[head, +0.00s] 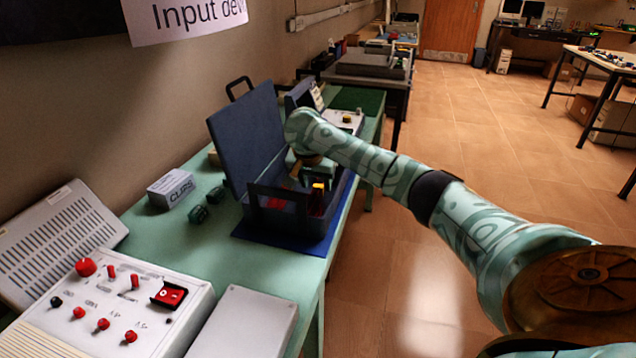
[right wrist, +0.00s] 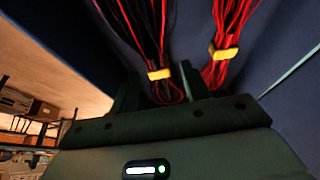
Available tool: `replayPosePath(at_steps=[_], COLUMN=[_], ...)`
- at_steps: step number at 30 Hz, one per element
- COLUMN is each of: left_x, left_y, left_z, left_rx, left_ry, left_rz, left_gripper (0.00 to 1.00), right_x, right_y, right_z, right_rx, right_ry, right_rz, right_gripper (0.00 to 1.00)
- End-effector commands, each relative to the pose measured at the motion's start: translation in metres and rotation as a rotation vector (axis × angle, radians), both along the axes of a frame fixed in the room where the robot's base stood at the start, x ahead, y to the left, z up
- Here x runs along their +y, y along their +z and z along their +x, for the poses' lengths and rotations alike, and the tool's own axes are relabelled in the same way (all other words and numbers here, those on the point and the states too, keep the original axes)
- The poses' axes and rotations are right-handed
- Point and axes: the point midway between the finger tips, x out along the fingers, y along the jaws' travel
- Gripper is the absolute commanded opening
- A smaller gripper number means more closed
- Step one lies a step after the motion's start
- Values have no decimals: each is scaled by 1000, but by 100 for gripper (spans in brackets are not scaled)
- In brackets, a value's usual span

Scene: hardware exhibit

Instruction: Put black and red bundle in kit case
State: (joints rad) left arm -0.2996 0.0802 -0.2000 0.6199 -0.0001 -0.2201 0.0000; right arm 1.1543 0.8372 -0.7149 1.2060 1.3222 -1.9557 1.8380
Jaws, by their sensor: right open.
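The dark blue kit case (head: 262,205) stands open on the green table, its lid (head: 243,135) raised at the back left. A black and red bundle (head: 317,198) with a yellow tie is in the case. In the right wrist view, one black and red bundle (right wrist: 160,75) with a yellow tie lies between my spread fingers. My left gripper is out of view.
A blue mat (head: 265,241) lies under the case. A CLIPS box (head: 171,188) and small green parts (head: 198,213) stand left of it. A white control panel (head: 120,310) with red knobs is in front. Another device (head: 345,120) stands behind the case.

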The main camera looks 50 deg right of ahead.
Motion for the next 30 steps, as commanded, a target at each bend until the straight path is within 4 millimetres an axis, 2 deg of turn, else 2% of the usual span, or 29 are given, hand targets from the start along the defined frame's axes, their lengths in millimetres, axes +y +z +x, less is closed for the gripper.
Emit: replayPosePath(at_steps=[1, 3, 9, 12, 17, 30], left_x=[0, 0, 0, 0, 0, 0], left_y=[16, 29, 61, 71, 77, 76], left_z=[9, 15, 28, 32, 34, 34], left_rx=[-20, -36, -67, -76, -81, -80], left_ry=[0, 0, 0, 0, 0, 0], left_rz=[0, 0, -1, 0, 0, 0], left_gripper=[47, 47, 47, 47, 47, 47], right_x=[4, 10, 25, 30, 35, 35], right_y=[25, 42, 80, 91, 98, 96], right_z=[-2, -5, -13, -16, -18, -18], right_rx=[-12, -13, -10, -8, -4, -3], right_ry=[2, 1, 1, -1, 0, -1], right_rz=[2, 1, 3, 3, 3, 3], right_gripper=[47, 47, 47, 47, 47, 47])
